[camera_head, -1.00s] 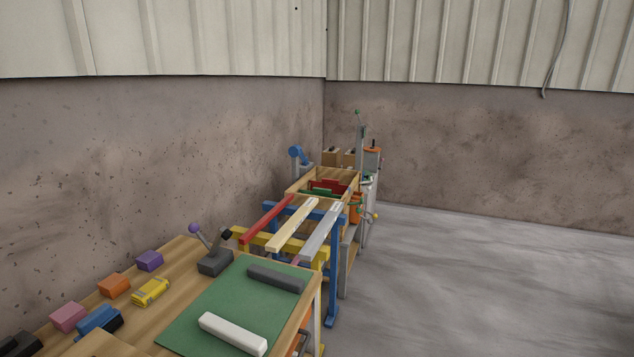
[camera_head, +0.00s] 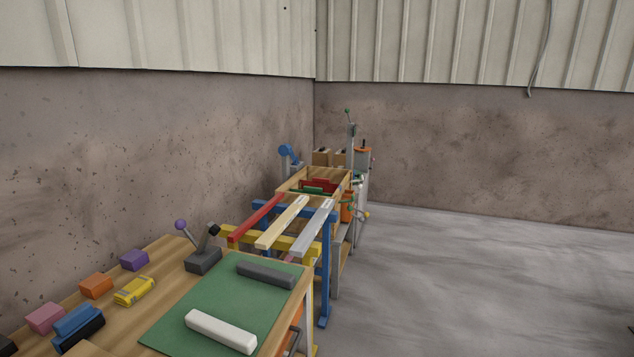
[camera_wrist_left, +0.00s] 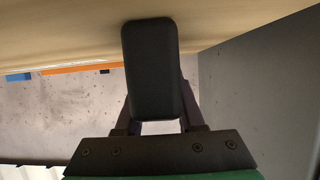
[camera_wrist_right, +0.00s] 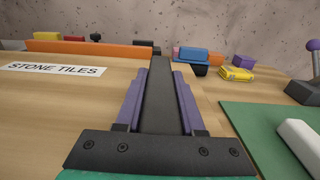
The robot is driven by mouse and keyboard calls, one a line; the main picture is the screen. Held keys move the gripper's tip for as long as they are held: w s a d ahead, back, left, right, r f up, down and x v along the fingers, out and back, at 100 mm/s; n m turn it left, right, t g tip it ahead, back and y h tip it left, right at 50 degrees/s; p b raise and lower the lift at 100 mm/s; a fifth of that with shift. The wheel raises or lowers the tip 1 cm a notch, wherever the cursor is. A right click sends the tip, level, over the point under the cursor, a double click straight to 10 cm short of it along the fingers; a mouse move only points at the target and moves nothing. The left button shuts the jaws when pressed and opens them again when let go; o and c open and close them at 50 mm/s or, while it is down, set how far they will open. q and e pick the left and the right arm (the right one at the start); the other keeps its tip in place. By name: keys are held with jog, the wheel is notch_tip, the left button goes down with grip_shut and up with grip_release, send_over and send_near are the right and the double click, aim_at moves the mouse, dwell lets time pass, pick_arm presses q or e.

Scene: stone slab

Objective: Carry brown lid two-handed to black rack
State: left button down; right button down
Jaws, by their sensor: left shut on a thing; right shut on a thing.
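In the left wrist view my left gripper (camera_wrist_left: 156,88) is shut on a black handle (camera_wrist_left: 150,45), which meets a smooth tan-brown surface (camera_wrist_left: 70,25), apparently the brown lid. I cannot tell if this surface is the lid or the bench. Neither gripper shows in the head view. I cannot make out a black rack in any view.
The wooden bench holds a green mat (camera_head: 215,300) with a white bar (camera_head: 221,331) and a dark grey bar (camera_head: 266,275). Coloured blocks (camera_head: 96,286) line its wall side. Long bars rest on a blue and yellow stand (camera_head: 326,280) beyond.

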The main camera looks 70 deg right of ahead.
pick_arm(q)
jog(key=shift+f+b, duration=0.55)
jog(key=shift+f, duration=0.05)
pick_arm(e)
jog(key=shift+f, duration=0.6)
pick_arm(q)
jog(key=shift+c, duration=2.2)
grip_release()
jog(key=shift+r, duration=0.15)
pick_arm(e)
jog(key=shift+r, duration=0.2)
pick_arm(q)
jog(key=shift+s, duration=0.15)
pick_arm(e)
jog(key=shift+c, duration=2.2)
grip_release()
jog(key=shift+s+f, duration=0.1)
jog(key=shift+f, duration=0.05)
